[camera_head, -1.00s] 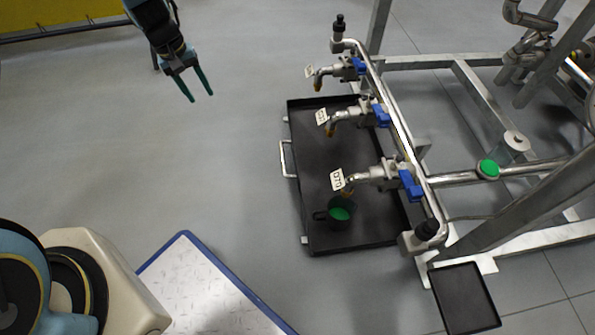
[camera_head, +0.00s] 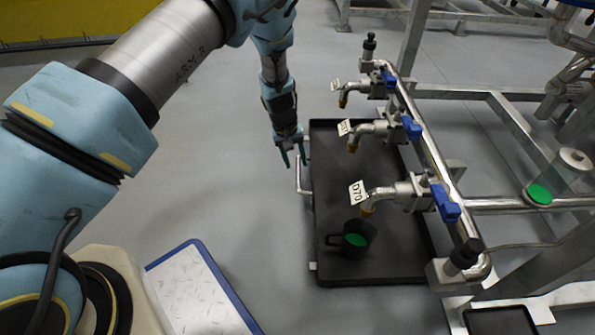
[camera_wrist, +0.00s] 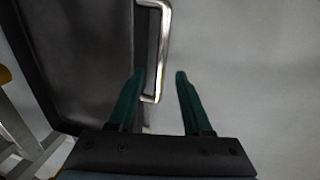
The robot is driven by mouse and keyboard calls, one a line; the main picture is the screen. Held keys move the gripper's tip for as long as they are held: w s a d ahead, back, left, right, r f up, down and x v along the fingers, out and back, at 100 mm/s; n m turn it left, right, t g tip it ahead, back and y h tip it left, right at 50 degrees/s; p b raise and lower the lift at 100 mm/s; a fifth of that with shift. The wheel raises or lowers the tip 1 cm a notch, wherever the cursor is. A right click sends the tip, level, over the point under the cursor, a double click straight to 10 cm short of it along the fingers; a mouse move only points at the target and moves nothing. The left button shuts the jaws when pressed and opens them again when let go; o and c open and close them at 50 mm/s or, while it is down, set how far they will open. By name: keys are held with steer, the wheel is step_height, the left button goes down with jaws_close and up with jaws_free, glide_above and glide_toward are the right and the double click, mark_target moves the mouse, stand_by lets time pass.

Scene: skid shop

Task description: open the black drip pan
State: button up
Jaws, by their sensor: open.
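The black drip pan (camera_head: 395,262) lies on the floor under the row of taps. Its silver bar handle (camera_head: 299,180) is on its left side. In the wrist view the pan (camera_wrist: 85,50) fills the left, and the handle (camera_wrist: 163,45) runs down from the top edge. My gripper (camera_head: 293,160) is open and empty at the handle. In the wrist view the handle's lower end lies between the two green fingers (camera_wrist: 158,80), closer to the left one. I cannot tell whether a finger touches it.
A black mug with green inside (camera_head: 354,239) stands in the pan under the tap tagged D70 (camera_head: 380,195). Blue-handled taps on a metal pipe frame (camera_head: 430,150) overhang the pan. A blue-edged white board (camera_head: 205,290) lies at lower left. The floor left of the handle is clear.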

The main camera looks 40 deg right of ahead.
mark_target(298, 170)
steer(key=shift+s+d+f+b, duration=0.15)
steer(key=shift+f+b, duration=0.1)
steer(key=shift+f, duration=0.55)
steer(key=shift+d+f+b, duration=0.1)
steer(key=shift+f+b, duration=0.1)
steer(key=shift+f, duration=0.6)
jaws_close()
